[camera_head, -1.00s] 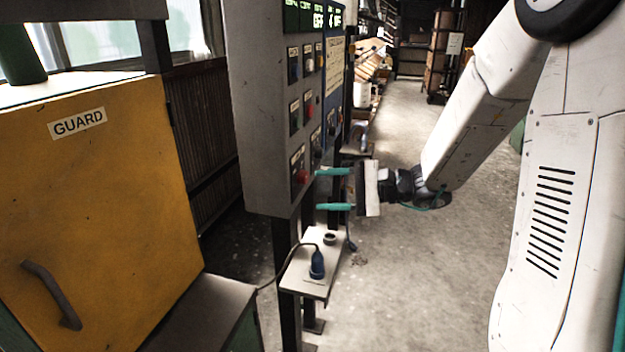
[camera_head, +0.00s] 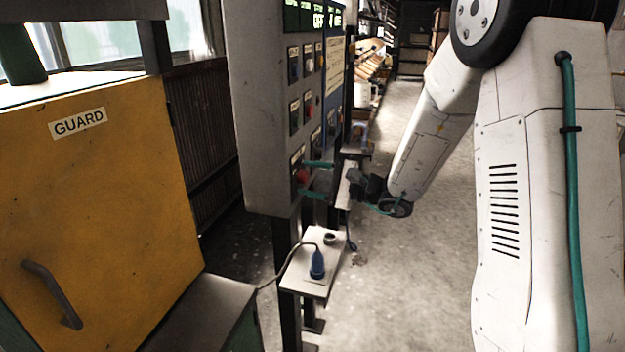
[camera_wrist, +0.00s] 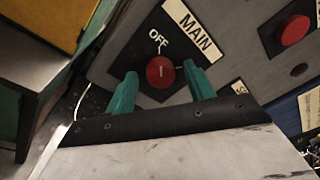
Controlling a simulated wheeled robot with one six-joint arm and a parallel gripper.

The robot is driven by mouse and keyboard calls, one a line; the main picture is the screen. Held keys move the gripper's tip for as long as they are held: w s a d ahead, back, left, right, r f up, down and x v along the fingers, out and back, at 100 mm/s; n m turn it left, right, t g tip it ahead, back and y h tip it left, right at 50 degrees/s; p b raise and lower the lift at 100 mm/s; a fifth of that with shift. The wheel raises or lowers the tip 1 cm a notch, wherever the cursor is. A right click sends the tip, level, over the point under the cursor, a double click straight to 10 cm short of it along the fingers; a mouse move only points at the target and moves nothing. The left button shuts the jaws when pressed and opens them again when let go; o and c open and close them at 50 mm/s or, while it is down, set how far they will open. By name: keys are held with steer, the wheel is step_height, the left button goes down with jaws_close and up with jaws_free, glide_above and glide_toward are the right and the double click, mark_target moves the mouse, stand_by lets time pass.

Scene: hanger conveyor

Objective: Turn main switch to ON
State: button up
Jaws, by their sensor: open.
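The main switch (camera_wrist: 160,72) is a red round knob on a dark plate of the grey control panel. A MAIN label (camera_wrist: 193,30) and the word OFF (camera_wrist: 158,39) are beside it, and a light mark on the knob points towards OFF. In the head view the red knob (camera_head: 303,176) shows low on the panel. My gripper (camera_wrist: 162,88) is open, with one teal finger on each side of the knob. I cannot tell whether the fingers touch it. In the head view my gripper (camera_head: 317,179) reaches the panel from the right.
Another red button (camera_wrist: 292,30) sits on the panel to the right of the switch. A small shelf (camera_head: 310,286) with a blue plug (camera_head: 317,264) and a cable is below the panel. A yellow guard cabinet (camera_head: 100,190) stands at left.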

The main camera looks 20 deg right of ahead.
steer(key=c, duration=1)
steer(key=shift+o, duration=0.2)
steer(key=shift+m, duration=0.4)
steer(key=m, duration=0.3)
steer(key=shift+m, duration=0.3)
steer(key=m, duration=0.4)
steer(key=shift+r+g, duration=0.1)
steer(key=shift+g, duration=0.3)
steer(key=m, duration=0.4)
steer(key=shift+w+d+g, duration=0.1)
steer(key=shift+g, duration=0.2)
steer(key=shift+m, duration=2.2)
